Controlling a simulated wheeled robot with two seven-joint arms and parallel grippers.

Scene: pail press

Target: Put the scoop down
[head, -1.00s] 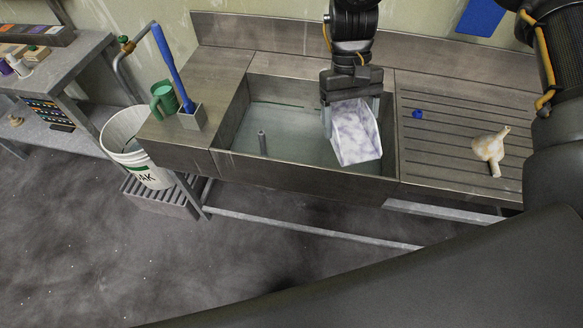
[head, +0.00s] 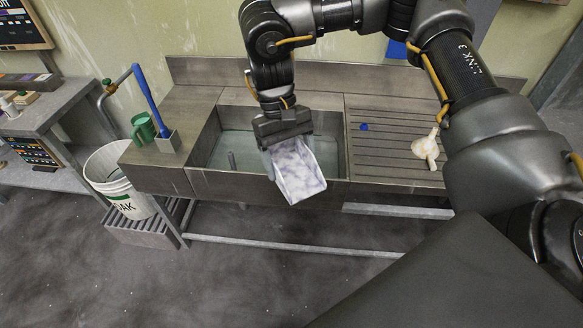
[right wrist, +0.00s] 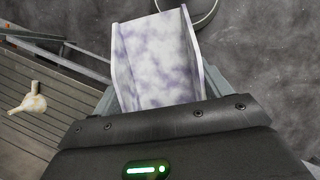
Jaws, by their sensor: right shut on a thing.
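The scoop (head: 298,170) is a white tray shape mottled with purple, with raised side walls. My right gripper (head: 284,137) is shut on it and holds it above the front part of the sink (head: 222,160). The scoop's open end points toward the front and overhangs the sink's front edge in the head view. In the right wrist view the scoop (right wrist: 160,62) fills the top middle, beyond the gripper body. Its held end is hidden by the gripper. My left gripper is not in view.
The ribbed drainboard (head: 385,167) right of the sink holds a cream-coloured object (head: 427,148) and a small blue piece (head: 363,127). Left of the sink stand a green mug (head: 142,128) and a grey holder (head: 168,140) with a blue-handled tool. A white pail (head: 112,176) stands further left.

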